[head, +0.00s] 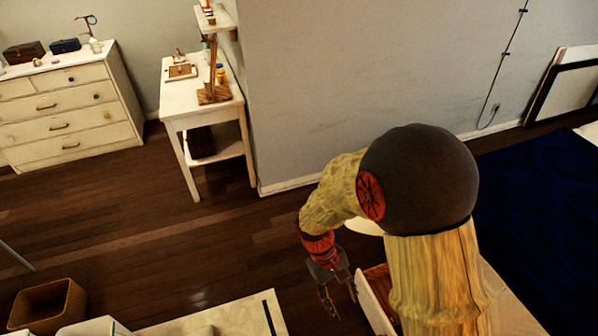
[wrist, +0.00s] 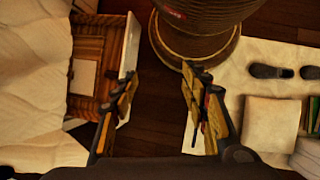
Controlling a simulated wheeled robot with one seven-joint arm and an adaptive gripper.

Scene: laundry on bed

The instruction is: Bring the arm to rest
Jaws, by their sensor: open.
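My arm reaches down from the right in the head view, with my gripper (head: 336,290) low over the floor beside an open drawer (head: 372,300). In the wrist view my gripper (wrist: 160,78) has its two fingers spread apart with nothing between them. Dark wooden floor shows beyond the gap. The open wooden drawer (wrist: 86,45) lies just left of the fingers and has a pale flat item (wrist: 83,77) in it. Part of the drawer is hidden behind my arm in the head view.
A pale rug (head: 235,315) lies at the front, with dark slippers (wrist: 270,72) and a white cushion (wrist: 270,125) on it. A wicker basket (head: 48,303) stands front left. A white side table (head: 200,115) and dresser (head: 72,115) stand behind. Floor between is clear.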

